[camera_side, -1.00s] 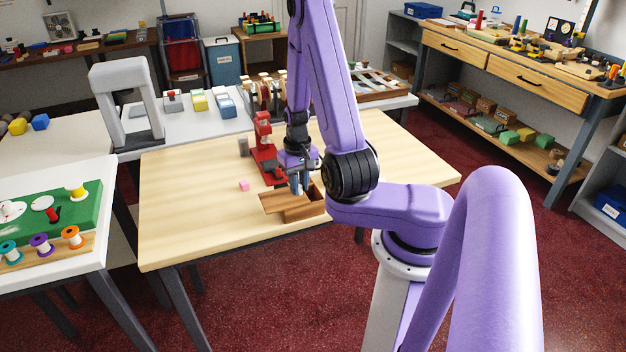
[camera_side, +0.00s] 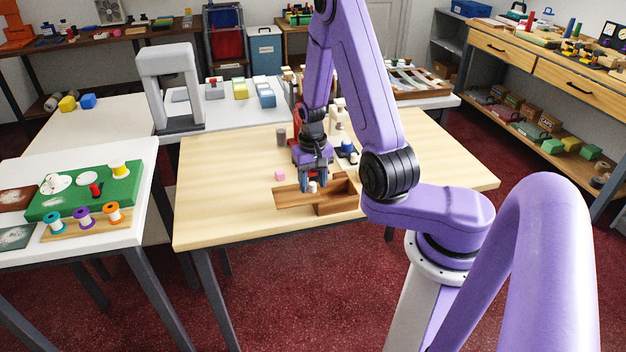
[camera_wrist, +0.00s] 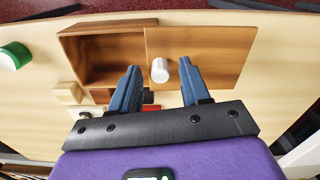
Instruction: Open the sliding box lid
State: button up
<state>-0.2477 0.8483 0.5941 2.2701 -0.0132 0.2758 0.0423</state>
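The wooden sliding box (camera_side: 337,209) sits near the front edge of the light table. In the wrist view its open compartment (camera_wrist: 105,55) shows at the left and looks empty. The brown lid (camera_side: 290,196) is slid out to the left in the side view; in the wrist view the lid (camera_wrist: 215,50) extends to the right of the box. A white knob (camera_wrist: 160,70) stands on the lid near the opening. My gripper (camera_wrist: 160,66) is open, with its blue fingers on either side of the knob and a visible gap to each. It hangs low over the lid in the side view (camera_side: 314,184).
A pink cube (camera_side: 280,175) lies left of my gripper on the table. A grey cylinder (camera_side: 281,136) stands farther back. The table's left part is clear.

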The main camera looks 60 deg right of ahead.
aim_at(309, 193)
notch_tip(309, 193, up, 18)
jog(key=shift+f, duration=0.25)
dwell(0.5)
jog(key=s+a+n, duration=0.2)
jog(key=a+n, duration=0.8)
jog(key=a, duration=0.4)
jog(key=s+a+n, duration=0.2)
jog(key=s+n, duration=0.3)
jog(key=s, duration=0.4)
jog(key=s+a+n, duration=0.2)
jog(key=s+n, duration=0.2)
jog(key=s, duration=0.5)
jog(key=shift+n, duration=0.4)
jog(key=shift+o, duration=0.4)
